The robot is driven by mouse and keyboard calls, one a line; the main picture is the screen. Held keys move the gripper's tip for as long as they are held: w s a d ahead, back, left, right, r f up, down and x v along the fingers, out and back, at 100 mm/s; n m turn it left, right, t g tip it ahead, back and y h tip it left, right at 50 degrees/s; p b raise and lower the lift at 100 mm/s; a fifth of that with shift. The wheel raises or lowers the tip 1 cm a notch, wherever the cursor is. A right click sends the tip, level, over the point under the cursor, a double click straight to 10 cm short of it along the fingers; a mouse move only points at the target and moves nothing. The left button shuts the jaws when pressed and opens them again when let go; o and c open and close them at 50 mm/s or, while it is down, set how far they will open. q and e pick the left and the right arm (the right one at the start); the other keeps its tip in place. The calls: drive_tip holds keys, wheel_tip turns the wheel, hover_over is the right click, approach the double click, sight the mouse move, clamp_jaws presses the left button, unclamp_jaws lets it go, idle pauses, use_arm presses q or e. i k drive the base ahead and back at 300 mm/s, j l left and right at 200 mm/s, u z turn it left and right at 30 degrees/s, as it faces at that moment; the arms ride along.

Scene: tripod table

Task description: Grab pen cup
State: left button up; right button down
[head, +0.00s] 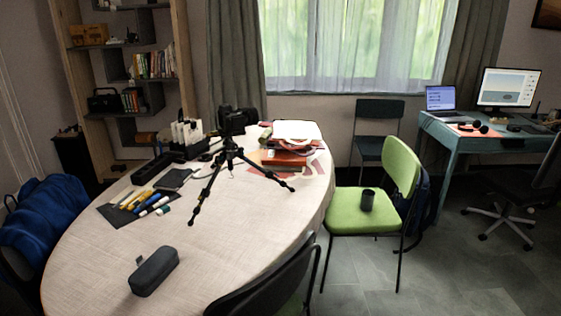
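A small dark cup (367,200), which looks like the pen cup, stands upright on the seat of the green chair (345,219) to the right of the table. I cannot see any pens in it. Neither of my grippers is in view, and nothing touches the cup.
The oval table (215,255) holds a tripod with a camera (232,150), several markers (150,203), a dark case (154,271) and stacked books (290,155). A dark chair (275,280) stands at its front edge. Grey floor (370,280) is clear in front of the green chair. A desk (450,145) is at right.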

sight(367, 198)
drive_tip(key=i+l+z, duration=0.4)
drive_tip(key=i+l, duration=2.15)
drive_tip(key=l, duration=0.1)
